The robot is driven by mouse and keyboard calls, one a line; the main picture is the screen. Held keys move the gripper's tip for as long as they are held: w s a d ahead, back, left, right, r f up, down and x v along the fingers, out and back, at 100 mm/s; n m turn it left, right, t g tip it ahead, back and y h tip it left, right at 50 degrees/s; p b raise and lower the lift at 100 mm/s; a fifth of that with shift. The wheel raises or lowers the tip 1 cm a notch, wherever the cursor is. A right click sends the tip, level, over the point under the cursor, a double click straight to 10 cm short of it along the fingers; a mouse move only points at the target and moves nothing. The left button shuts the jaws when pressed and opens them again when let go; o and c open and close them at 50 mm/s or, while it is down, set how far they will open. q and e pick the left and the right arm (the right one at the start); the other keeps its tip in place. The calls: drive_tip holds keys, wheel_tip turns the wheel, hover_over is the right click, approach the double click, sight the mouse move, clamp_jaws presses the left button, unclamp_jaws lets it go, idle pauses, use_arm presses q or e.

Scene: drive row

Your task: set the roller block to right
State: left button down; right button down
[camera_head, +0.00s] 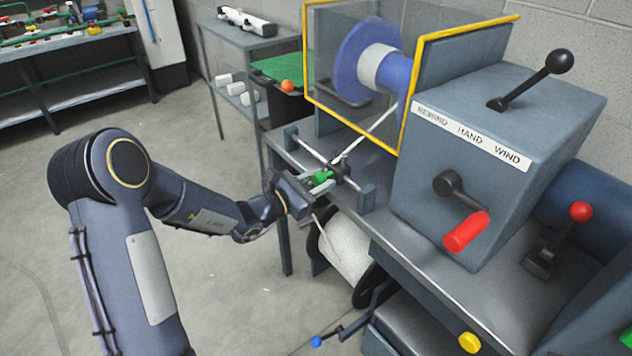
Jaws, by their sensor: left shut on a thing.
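The green roller block (322,177) sits on a thin metal rail between two grey end posts, the left one (291,136) and the right one (368,198). It is between the posts, somewhat nearer the right one. My left gripper (316,184) reaches in from the left and is shut on the block; its fingers hide part of it. A white strand passes near the block, from the white roll (346,246) below up toward the blue spool (376,66). My right gripper is not in view.
A yellow-framed clear guard (406,100) stands behind the rail. The grey machine box (500,140) has a black lever (530,80) and a red-handled crank (466,231). A red-knobbed lever (580,212) stands at the right. Open floor lies at the left.

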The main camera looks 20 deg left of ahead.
use_arm(q)
drive_tip(key=shift+s+d, duration=0.65)
drive_tip(key=shift+d, duration=0.2)
drive_tip(key=shift+f, duration=0.1)
drive_tip(key=c, duration=1)
unclamp_jaws()
drive_tip(key=shift+s+a, duration=0.1)
drive_tip(key=v, duration=0.7)
drive_tip(key=shift+s+a, duration=0.15)
drive_tip(key=shift+s, duration=0.1)
